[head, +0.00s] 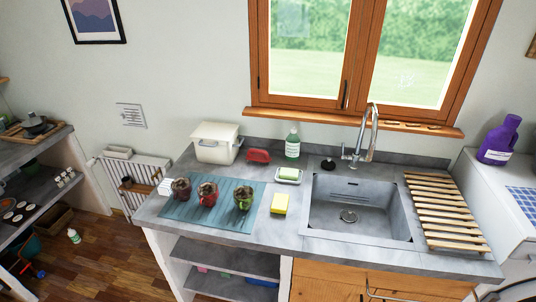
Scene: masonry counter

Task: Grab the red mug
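A red mug (207,199) stands upright in the middle of a row of three mugs on a teal mat (179,212) at the left part of the counter. Something brown shows at its top. A dark reddish mug (180,194) is close on its left, and a green mug (243,202) is on its right with a small gap. Neither of my grippers shows in the head view.
Behind the mat stand a cream bin (215,146), a small red object (258,156) and a green bottle (292,145). A yellow sponge (279,206) and soap dish (289,176) lie between mat and sink (346,217). A slatted wooden rack (446,213) is right of the sink.

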